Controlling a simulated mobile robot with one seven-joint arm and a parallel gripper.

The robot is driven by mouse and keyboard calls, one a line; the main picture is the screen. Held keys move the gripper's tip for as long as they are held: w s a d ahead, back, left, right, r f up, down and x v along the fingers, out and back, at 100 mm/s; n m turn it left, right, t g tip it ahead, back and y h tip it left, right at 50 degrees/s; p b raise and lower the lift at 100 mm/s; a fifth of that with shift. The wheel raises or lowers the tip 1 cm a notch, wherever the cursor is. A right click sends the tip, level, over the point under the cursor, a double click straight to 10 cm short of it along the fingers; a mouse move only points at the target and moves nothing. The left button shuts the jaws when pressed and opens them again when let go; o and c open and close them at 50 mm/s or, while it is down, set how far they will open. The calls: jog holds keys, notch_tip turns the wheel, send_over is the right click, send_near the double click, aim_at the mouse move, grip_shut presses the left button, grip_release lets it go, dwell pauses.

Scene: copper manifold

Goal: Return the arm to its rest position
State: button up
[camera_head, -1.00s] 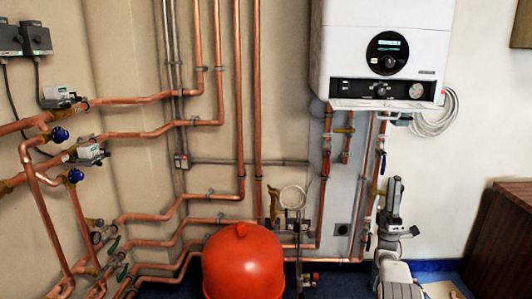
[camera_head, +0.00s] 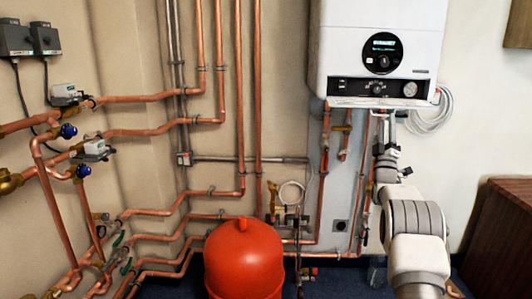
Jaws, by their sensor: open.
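My arm (camera_head: 415,235) rises from the bottom right of the head view, with its white and grey links in front of the pipes and wall under the boiler. My gripper (camera_head: 386,122) is at its upper end, pointing up, just below the boiler's right underside in the picture. It is small here; its jaws look open, and I see nothing held between them. I cannot tell how far it is from the pipes behind it.
The white boiler (camera_head: 378,45) hangs above my gripper. A red expansion vessel (camera_head: 243,262) stands left of my arm. Copper pipes (camera_head: 240,100) and valves cover the left wall. A brown cabinet (camera_head: 500,235) is at right. Coiled white cable (camera_head: 432,112) hangs beside the boiler.

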jog(key=s+a+r+m+g+y, duration=0.2)
jog(key=s+a+r+m+g, duration=0.1)
jog(key=a+r+g, duration=0.3)
jog(key=s+a+f+m+g+y, duration=0.1)
jog(key=s+a+g+y, duration=0.1)
jog(key=s+a, duration=0.3)
jog(key=s+a+m+g+y, duration=0.1)
jog(key=s+a+g, duration=0.15)
jog(key=s, duration=0.55)
jog(key=s+a+f+m+g+y, duration=0.1)
jog(key=s+a+f+g, duration=0.35)
jog(key=s, duration=0.85)
jog(key=s+a+f+m+g+y, duration=0.1)
jog(key=s+a+f+g, duration=0.1)
jog(key=s+f, duration=0.8)
jog(key=s+a+f+m+g+y, duration=0.1)
jog(key=s+a+f+g, duration=0.25)
jog(key=s, duration=1.15)
notch_tip(320, 180, up, 19)
jog(key=p, duration=1.9)
jog(key=shift+s+a+p, duration=0.2)
jog(key=shift+s+p, duration=0.2)
jog(key=shift+s, duration=0.1)
